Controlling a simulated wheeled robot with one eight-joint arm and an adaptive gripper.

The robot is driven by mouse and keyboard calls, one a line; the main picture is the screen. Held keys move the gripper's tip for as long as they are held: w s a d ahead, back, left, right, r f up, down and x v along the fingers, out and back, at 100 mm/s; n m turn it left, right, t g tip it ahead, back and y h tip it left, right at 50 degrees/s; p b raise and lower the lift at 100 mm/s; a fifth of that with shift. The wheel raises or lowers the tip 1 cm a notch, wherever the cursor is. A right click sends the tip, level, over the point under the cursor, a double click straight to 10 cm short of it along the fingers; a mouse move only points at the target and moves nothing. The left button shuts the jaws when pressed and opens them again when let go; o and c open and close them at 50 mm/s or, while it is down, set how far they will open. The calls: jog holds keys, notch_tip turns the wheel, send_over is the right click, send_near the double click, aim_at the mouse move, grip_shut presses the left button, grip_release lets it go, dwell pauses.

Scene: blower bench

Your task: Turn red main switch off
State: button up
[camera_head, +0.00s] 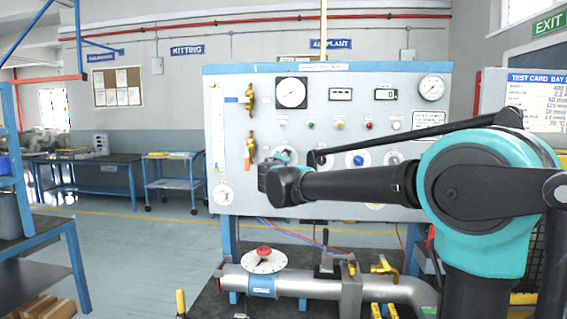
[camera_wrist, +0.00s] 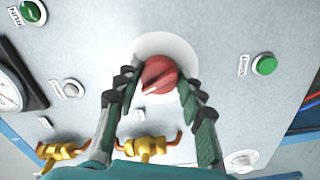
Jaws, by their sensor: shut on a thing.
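My gripper (camera_wrist: 157,84) is shut on the knob, with one dark green finger on each side. In the head view my arm reaches to the panel (camera_head: 230,130), left of its middle, and its wrist hides the switch and the fingers.
A green button (camera_wrist: 265,65) sits right of the switch in the wrist view. Brass valves (camera_wrist: 145,147) stand below it, near my fingers.

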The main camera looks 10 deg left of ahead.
jog(key=shift+n, duration=2)
jog(key=o, duration=1.2)
jog(key=shift+c, duration=0.2)
jog(key=s, duration=1.2)
jog(key=shift+a, duration=0.2)
